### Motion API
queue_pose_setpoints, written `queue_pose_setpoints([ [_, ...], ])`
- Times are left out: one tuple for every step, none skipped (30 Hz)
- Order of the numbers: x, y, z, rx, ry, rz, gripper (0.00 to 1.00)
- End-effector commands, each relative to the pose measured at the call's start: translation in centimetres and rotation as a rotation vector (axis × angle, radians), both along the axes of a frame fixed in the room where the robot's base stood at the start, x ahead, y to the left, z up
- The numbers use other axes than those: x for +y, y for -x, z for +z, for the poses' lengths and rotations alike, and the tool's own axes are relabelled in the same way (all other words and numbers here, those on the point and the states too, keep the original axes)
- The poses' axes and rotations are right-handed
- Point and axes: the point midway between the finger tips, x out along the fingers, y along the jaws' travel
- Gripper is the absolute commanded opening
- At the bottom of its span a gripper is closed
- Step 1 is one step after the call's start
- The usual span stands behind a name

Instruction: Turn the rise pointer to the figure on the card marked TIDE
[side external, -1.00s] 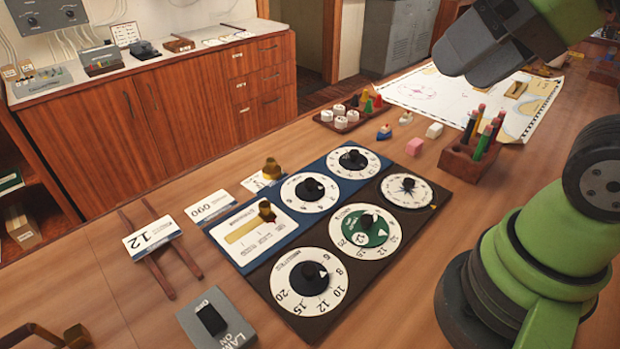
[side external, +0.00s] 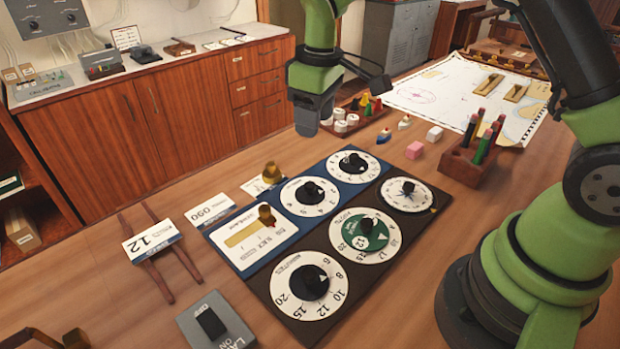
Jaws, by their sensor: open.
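A blue panel (side external: 313,222) carries two white dials with black pointer knobs, the nearer dial (side external: 310,196) and the farther dial (side external: 353,164). A pale scale with a brass knob (side external: 266,215) is at its left end. I cannot read which dial is marked rise. The word TIDE is not legible on any. My gripper (side external: 308,128) is open, empty, pointing down above the far left of the panel.
A dark panel (side external: 330,258) with three dials adjoins the blue one. A lamp switch box (side external: 214,322) stands at the front. A tray of small pieces (side external: 356,120), a pen block (side external: 470,165) and a chart (side external: 460,95) are at the back.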

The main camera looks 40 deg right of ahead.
Motion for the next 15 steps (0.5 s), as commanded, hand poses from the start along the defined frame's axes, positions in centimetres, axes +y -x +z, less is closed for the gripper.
queue_pose_setpoints([
  [0.0,-0.5,-1.6,0.027,0.008,0.029,0.51],
  [-0.1,-0.6,-2.3,0.037,0.012,0.043,0.51],
  [-0.1,-0.9,-3.0,0.047,0.017,0.061,0.51],
  [-0.1,-1.0,-3.5,0.054,0.020,0.071,0.51],
  [-0.2,-1.1,-3.8,0.059,0.021,0.078,0.51],
  [-0.2,-1.1,-4.2,0.065,0.023,0.086,0.51],
  [-0.2,-1.2,-4.5,0.067,0.024,0.091,0.51],
  [-0.2,-1.2,-4.7,0.068,0.024,0.094,0.51],
  [-0.2,-1.2,-5.0,0.070,0.025,0.095,0.51],
  [-0.2,-1.2,-5.3,0.071,0.025,0.096,0.51],
  [-0.2,-1.2,-5.7,0.071,0.025,0.096,0.51],
  [-0.2,-1.2,-6.2,0.072,0.025,0.095,0.51],
  [-0.2,-1.1,-6.7,0.073,0.025,0.095,0.51],
  [-0.2,-1.1,-7.3,0.073,0.025,0.095,0.51],
  [-0.2,-1.1,-8.1,0.075,0.024,0.094,0.51],
])
